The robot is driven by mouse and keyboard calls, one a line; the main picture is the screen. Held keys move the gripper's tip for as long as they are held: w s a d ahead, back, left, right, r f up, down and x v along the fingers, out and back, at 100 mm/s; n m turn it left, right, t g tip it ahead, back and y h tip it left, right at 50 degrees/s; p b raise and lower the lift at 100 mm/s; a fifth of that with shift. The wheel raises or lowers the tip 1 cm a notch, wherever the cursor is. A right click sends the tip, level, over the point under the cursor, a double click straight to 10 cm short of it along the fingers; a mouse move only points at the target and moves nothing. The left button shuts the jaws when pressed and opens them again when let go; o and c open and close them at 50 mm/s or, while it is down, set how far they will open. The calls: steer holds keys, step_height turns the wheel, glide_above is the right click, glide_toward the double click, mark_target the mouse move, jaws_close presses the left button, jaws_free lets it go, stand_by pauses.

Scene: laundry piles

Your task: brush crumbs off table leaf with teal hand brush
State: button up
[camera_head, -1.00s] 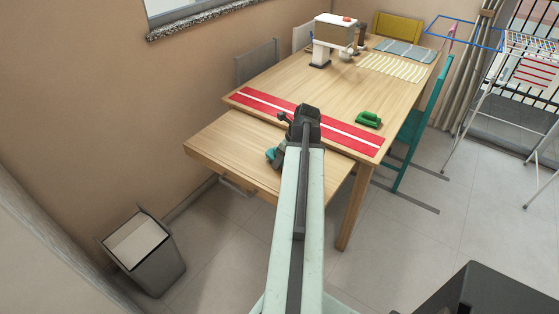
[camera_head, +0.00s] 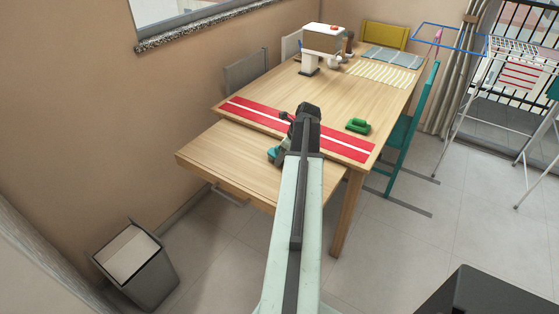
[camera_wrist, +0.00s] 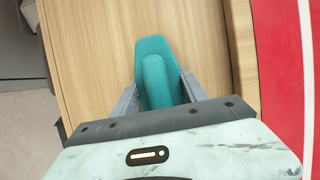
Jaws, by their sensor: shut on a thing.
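My gripper (camera_wrist: 161,97) is shut on the teal hand brush (camera_wrist: 155,60), which lies between its two grey fingers in the wrist view. In the head view only a small teal part of the brush (camera_head: 273,154) shows at the left of my arm's end. The light wooden table leaf (camera_head: 225,165) is the lower board at the near end of the table, and the brush is over it. The leaf also fills the left and middle of the wrist view (camera_wrist: 95,45). I cannot tell whether the brush touches it. I can make out no crumbs.
A red runner with a white stripe (camera_head: 245,110) crosses the table beside the leaf, with a green object (camera_head: 358,126) by it. A sewing machine (camera_head: 325,40) stands farther back. A grey bin (camera_head: 150,275) is on the floor at left, a teal chair (camera_head: 400,140) at right.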

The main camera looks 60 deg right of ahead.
mark_target(268, 180)
steer(key=shift+d, duration=0.35)
steer(key=shift+s+a+f, duration=0.15)
steer(key=shift+s, duration=0.75)
steer(key=shift+a, duration=0.1)
steer(key=shift+w+a+r, duration=0.1)
steer(key=shift+a, duration=1.75)
steer(key=shift+a+r, duration=0.1)
steer(key=shift+a, duration=1.7)
steer(key=shift+a+f, duration=0.1)
steer(key=shift+a, duration=1.8)
step_height(268, 180, up, 6)
steer(key=p, duration=0.5)
steer(key=shift+p, duration=0.4)
